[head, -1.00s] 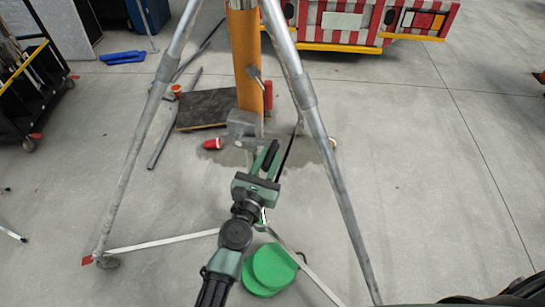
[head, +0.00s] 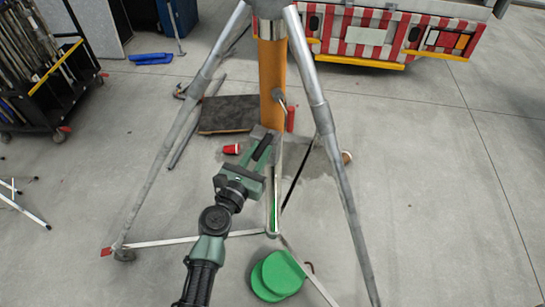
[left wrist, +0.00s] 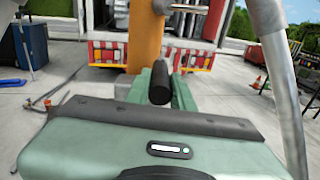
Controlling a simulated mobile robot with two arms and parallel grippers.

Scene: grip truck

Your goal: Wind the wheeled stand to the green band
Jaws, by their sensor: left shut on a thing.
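The wheeled stand is a tripod with grey metal legs (head: 325,125) around an orange column (head: 272,75); the column also shows in the left wrist view (left wrist: 145,38). A narrow green band (head: 274,212) shows on the thin upright below the column. My left gripper (head: 262,150) is in front of the column's lower end. It is shut on a black cylindrical crank grip (left wrist: 160,82), which lies between its green jaws. The crank's grey metal part (head: 261,132) is partly hidden behind the jaws. My right gripper is out of view.
Round green pads (head: 280,275) lie on the floor below the stand. A red cup (head: 231,149) and a dark board (head: 228,114) lie behind. A red-and-white striped truck (head: 385,35) stands at the back; a black cart (head: 45,75) is at the left.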

